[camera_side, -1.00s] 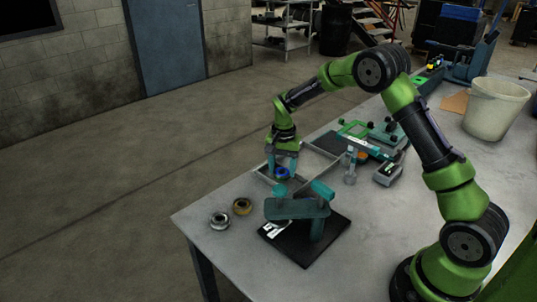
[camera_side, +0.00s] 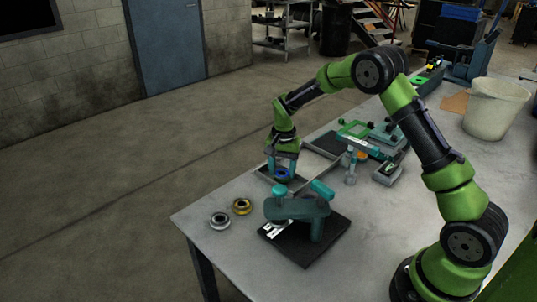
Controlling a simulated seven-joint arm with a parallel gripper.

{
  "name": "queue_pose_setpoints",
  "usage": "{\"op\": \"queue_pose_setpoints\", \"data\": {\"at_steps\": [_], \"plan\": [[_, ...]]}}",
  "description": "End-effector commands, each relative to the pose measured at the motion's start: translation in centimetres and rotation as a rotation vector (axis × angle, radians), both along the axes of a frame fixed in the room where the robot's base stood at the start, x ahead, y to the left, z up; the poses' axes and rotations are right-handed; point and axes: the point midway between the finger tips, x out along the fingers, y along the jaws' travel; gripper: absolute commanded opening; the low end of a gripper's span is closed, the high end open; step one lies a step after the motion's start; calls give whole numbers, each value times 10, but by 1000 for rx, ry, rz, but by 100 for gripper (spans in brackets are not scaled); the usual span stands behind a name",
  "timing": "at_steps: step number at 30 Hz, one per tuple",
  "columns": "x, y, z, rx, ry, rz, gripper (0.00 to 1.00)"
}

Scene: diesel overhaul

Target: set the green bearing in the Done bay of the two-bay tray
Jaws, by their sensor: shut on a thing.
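My gripper (camera_side: 283,166) points down over the near-left bay of the two-bay tray (camera_side: 262,172). It is shut on a small ring-shaped bearing (camera_side: 282,174), whose visible face looks blue, not green. The bearing is low, at about the height of the tray walls; I cannot tell whether it touches the tray floor. The tray's other bay, with a dark floor (camera_side: 325,144), lies farther back. No bay label is readable. A teal fixture on a black base (camera_side: 310,245) stands in front of the tray and hides part of its near side.
A silver ring (camera_side: 220,220) and a gold ring (camera_side: 242,206) lie on the table left of the fixture. A small upright tool (camera_side: 351,167) and a grey device (camera_side: 386,174) stand to the right. A white bucket (camera_side: 494,108) is at the far right. The left front table corner is clear.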

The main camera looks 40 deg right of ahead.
Motion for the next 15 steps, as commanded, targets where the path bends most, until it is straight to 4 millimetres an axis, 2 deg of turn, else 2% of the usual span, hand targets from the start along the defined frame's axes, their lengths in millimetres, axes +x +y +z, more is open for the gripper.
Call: {"op": "queue_pose_setpoints", "data": {"at_steps": [15], "plan": [[0,0,-6,0,-1,0,19]]}}
